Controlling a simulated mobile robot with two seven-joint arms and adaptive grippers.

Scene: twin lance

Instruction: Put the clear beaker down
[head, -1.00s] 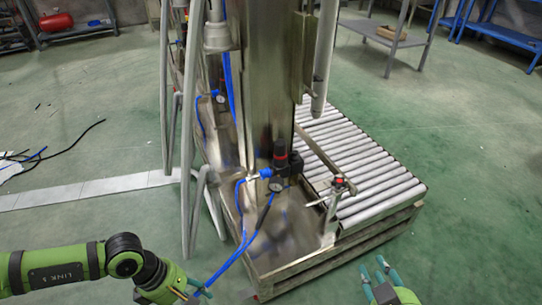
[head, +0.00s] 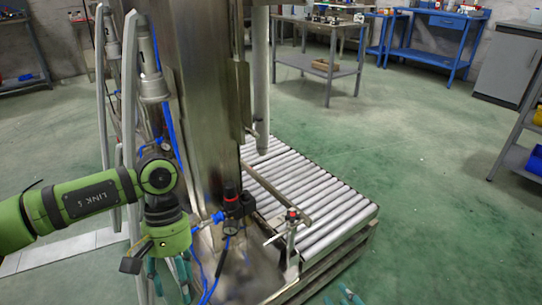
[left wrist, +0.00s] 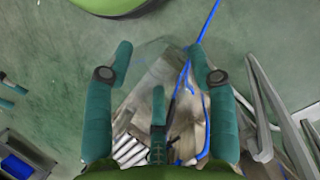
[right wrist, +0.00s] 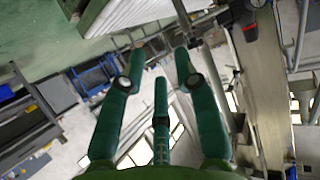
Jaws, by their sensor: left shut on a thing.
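My left gripper (head: 170,282) hangs fingers down at the lower left of the head view, in front of the metal machine. In the left wrist view its teal fingers (left wrist: 160,72) stand apart, shut on the clear beaker (left wrist: 152,62). The beaker shows only as a faint see-through outline between them, and I cannot make it out in the head view. My right gripper (head: 346,298) shows only as teal fingertips at the bottom edge of the head view. In the right wrist view its fingers (right wrist: 158,72) are spread with nothing between them.
A steel column machine (head: 205,110) with blue hoses stands close to my left gripper. A roller conveyor (head: 318,195) lies right of it. Grey tables (head: 330,70), blue workbenches (head: 435,38) and a cabinet (head: 505,70) stand farther back. The green floor (head: 440,220) at the right is clear.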

